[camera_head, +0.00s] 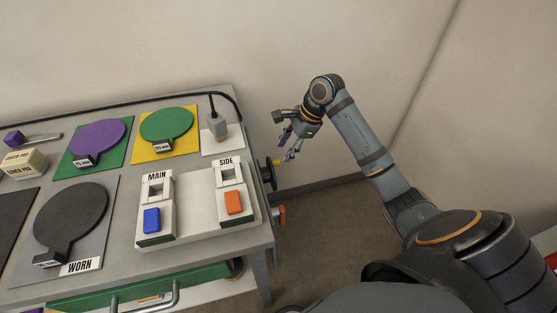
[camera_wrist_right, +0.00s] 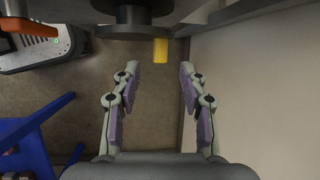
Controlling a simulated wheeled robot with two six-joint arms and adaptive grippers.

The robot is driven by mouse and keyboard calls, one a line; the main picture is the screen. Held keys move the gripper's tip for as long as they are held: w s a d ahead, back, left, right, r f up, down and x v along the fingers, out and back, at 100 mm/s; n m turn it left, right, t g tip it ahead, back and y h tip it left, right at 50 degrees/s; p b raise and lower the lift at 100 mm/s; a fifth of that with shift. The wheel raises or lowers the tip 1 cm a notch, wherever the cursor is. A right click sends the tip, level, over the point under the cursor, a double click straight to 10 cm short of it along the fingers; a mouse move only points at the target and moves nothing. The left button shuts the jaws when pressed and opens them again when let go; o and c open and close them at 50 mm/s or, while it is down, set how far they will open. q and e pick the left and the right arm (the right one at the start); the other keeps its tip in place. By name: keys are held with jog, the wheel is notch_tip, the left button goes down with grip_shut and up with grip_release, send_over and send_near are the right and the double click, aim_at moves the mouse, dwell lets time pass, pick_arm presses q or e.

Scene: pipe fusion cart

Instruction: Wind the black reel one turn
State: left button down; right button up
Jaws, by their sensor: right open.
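The black reel (camera_head: 267,174) is mounted on the right side of the cart, with a yellow handle (camera_head: 276,161) sticking out from it. In the right wrist view the reel (camera_wrist_right: 135,22) is at the top, and its yellow handle (camera_wrist_right: 160,51) shows just beyond the fingertips. My right gripper (camera_head: 286,148) is open and empty, beside the cart's right edge and close to the handle. In the wrist view the handle lines up with the gap between the fingers (camera_wrist_right: 159,75), apart from both. My left gripper is not in view.
The grey cart top (camera_head: 122,188) carries paddle-shaped plates, a white panel marked MAIN and SIDE (camera_head: 195,195), and a grey tool with a black cable (camera_head: 216,122). An orange part (camera_head: 279,215) sticks out below the reel. Floor and wall are clear right of the cart.

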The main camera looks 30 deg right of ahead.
aim_at(277, 161)
jog(key=x, duration=0.5)
jog(key=shift+b, duration=0.4)
jog(key=shift+w+a+f, duration=0.1)
jog(key=shift+w+f, duration=0.05)
jog(key=shift+f, duration=0.25)
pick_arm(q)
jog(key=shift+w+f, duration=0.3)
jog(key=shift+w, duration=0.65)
pick_arm(e)
jog(key=shift+c, duration=0.4)
grip_shut()
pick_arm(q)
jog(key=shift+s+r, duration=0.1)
pick_arm(e)
jog(key=shift+r, duration=0.1)
